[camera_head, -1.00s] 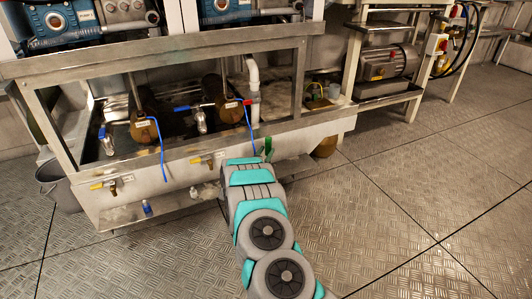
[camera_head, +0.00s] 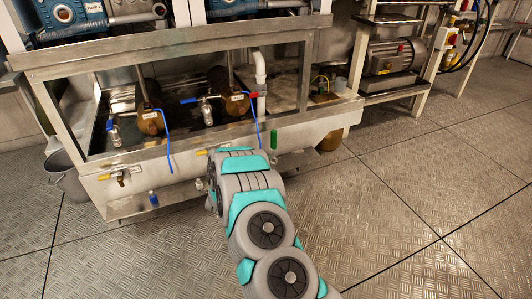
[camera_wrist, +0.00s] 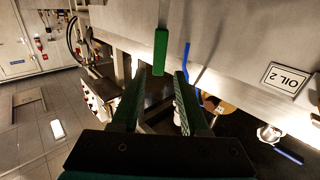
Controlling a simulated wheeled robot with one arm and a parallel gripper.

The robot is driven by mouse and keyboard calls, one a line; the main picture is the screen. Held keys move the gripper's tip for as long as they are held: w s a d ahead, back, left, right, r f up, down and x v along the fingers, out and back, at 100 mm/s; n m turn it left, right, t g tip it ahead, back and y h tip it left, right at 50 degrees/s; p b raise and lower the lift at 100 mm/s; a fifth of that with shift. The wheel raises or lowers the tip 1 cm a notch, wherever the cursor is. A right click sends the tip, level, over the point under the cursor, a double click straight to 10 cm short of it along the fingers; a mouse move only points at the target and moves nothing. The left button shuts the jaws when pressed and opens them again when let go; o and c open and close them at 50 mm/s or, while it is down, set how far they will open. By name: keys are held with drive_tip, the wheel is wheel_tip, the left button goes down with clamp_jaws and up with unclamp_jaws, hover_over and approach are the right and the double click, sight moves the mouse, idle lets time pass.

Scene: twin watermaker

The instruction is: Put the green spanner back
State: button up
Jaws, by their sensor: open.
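The green spanner (camera_head: 274,138) stands out as a slim upright green shape against the front wall of the steel sump frame (camera_head: 310,128). In the wrist view the green spanner (camera_wrist: 160,52) is a narrow bar beside the pale wall, just beyond the fingertips. What holds it there cannot be made out. My gripper (camera_wrist: 160,80) is open, with one finger on each side of the line to the spanner and nothing clearly between them. In the head view my arm hides the gripper; the arm's far end is left of and below the spanner.
A blue cord (camera_head: 259,128) hangs just left of the spanner; it also shows in the wrist view (camera_wrist: 186,60). An OIL 2 label (camera_wrist: 285,78) is on the pale wall. A low ledge (camera_head: 165,200) holds a small blue-capped bottle (camera_head: 153,199). Floor is clear at right.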

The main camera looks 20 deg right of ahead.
drive_tip(key=w+a+r+n+y, duration=0.1)
drive_tip(key=a+r+y, duration=0.25)
drive_tip(key=a, duration=0.35)
drive_tip(key=a+r+n+y, duration=0.1)
drive_tip(key=a+r+y, duration=0.2)
drive_tip(key=a+y, duration=0.25)
drive_tip(key=s+a+r+n+g+y, duration=0.45)
drive_tip(key=s+a+r, duration=0.25)
drive_tip(key=s+a, duration=0.35)
drive_tip(key=s+d+r+g, duration=0.2)
drive_tip(key=s+g, duration=0.1)
drive_tip(key=s, duration=1.3)
drive_tip(key=s+d+r+n+g+h, duration=0.1)
drive_tip(key=s+d+r+g, duration=0.1)
drive_tip(key=s, duration=1.4)
drive_tip(key=s+d+r+n+g, duration=0.1)
drive_tip(key=s+d+g, duration=0.3)
drive_tip(key=s, duration=1.2)
drive_tip(key=shift+d+r+g, duration=0.25)
drive_tip(key=shift+r+g, duration=0.5)
drive_tip(key=shift+r, duration=0.05)
